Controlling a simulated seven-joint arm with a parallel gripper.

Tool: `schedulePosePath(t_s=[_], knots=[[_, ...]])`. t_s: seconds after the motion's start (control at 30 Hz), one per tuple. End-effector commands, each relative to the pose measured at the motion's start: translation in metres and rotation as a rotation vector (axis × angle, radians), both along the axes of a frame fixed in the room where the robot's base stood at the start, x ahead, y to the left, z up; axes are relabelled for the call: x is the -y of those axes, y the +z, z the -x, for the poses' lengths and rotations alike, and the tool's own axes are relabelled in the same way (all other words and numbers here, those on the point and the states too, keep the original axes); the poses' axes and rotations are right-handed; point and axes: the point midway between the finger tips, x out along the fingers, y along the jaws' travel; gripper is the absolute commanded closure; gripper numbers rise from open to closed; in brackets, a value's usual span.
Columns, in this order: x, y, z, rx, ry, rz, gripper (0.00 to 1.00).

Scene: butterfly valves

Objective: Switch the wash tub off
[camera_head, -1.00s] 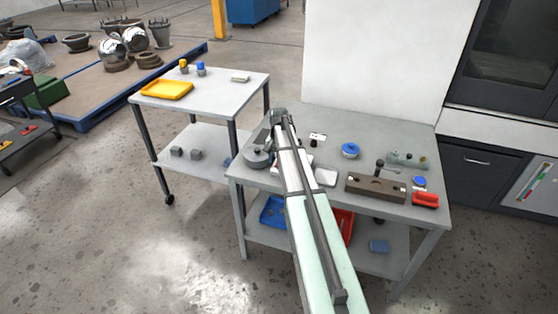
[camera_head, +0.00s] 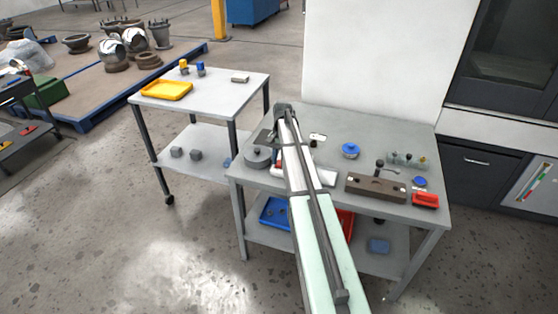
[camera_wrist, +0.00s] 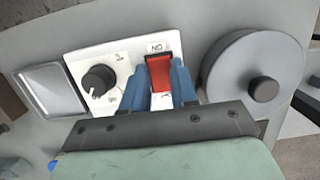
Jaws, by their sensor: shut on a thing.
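A white control panel (camera_wrist: 112,62) fills the middle of the wrist view. It carries a black knob (camera_wrist: 99,80) and a red rocker switch (camera_wrist: 160,72) with a lettered mark above it. My gripper (camera_wrist: 160,78) has its blue fingers on either side of the red switch, shut on it. The lower end of the switch is partly hidden between the fingers. A grey round tub (camera_wrist: 242,66) with a dark knob stands just right of the panel. The tub also shows in the head view (camera_head: 257,159), left of my arm, which hides most of the panel there.
A grey rectangular dish (camera_wrist: 52,91) lies left of the panel. On the same table (camera_head: 345,128) are a blue round valve (camera_head: 350,150), a brown block with a lever (camera_head: 376,187) and a red item (camera_head: 425,200). A cart with a yellow tray (camera_head: 167,90) stands to the left.

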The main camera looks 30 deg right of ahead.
Motion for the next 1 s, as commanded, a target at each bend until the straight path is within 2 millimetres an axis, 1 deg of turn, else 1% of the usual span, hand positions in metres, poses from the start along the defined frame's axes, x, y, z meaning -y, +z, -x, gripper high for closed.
schedulePosePath(t_s=[0.03,0.43,0.47,0.7,1.0], knots=[[0.0023,-0.0006,-0.0033,-0.017,-0.002,-0.016,1.0],[0.0012,0.0001,-0.0012,-0.04,0.0,-0.04,1.0],[0.0012,0.0001,-0.0012,-0.04,0.0,-0.04,0.71],[0.0013,0.0002,-0.0013,-0.039,0.001,-0.04,0.48],[0.0017,0.0021,-0.0018,-0.039,0.001,-0.039,0.47]])
